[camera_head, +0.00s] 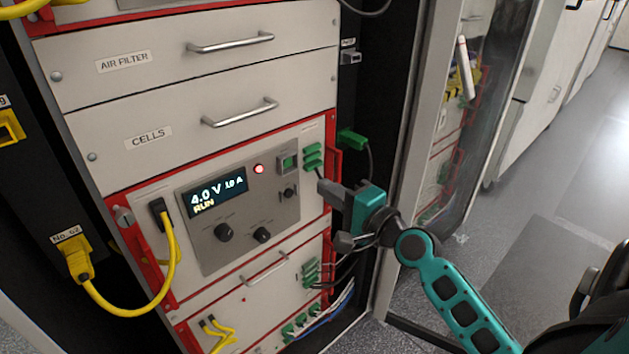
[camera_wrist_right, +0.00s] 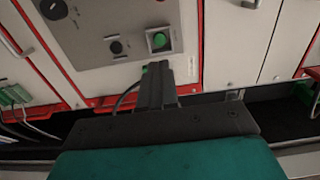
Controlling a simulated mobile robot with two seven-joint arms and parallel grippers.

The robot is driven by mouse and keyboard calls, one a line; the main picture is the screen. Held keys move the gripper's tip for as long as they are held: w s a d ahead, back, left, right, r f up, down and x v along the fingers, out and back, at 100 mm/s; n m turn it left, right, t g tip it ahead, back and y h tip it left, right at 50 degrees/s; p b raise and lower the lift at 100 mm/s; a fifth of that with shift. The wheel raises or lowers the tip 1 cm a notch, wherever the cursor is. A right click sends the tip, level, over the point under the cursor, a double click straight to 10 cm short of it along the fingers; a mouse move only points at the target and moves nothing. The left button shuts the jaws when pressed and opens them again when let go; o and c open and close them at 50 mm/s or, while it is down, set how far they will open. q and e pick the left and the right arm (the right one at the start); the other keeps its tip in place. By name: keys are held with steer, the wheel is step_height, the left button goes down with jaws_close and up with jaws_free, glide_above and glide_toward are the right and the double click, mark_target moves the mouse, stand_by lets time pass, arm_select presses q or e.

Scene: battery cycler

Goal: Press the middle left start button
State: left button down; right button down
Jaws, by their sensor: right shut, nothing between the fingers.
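A green square start button (camera_head: 288,163) sits at the upper right of a grey control panel (camera_head: 215,250). The panel's display (camera_head: 217,192) reads 4.0 V, 1.0 A and RUN, and a red lamp (camera_head: 258,169) is lit left of the button. My right gripper (camera_head: 323,186) is shut and empty, to the right of and below the button. In the right wrist view the green button (camera_wrist_right: 159,40) shows just beyond the closed fingertips (camera_wrist_right: 157,68), with a small visible gap between them. My left gripper is out of view.
Green connectors (camera_head: 313,157) and a red rack handle (camera_head: 335,165) are close to my right gripper. Yellow cables (camera_head: 172,265) hang at the left. Drawers labelled CELLS (camera_head: 148,138) and AIR FILTER (camera_head: 124,62) are above. An open glass door (camera_head: 455,130) stands right; floor beyond is clear.

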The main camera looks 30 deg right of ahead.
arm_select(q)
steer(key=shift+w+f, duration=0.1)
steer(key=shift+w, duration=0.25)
arm_select(e)
steer(key=shift+s+d, duration=0.15)
steer(key=shift+s, duration=0.65)
steer(key=shift+s+d, duration=0.1)
steer(key=shift+s, duration=0.7)
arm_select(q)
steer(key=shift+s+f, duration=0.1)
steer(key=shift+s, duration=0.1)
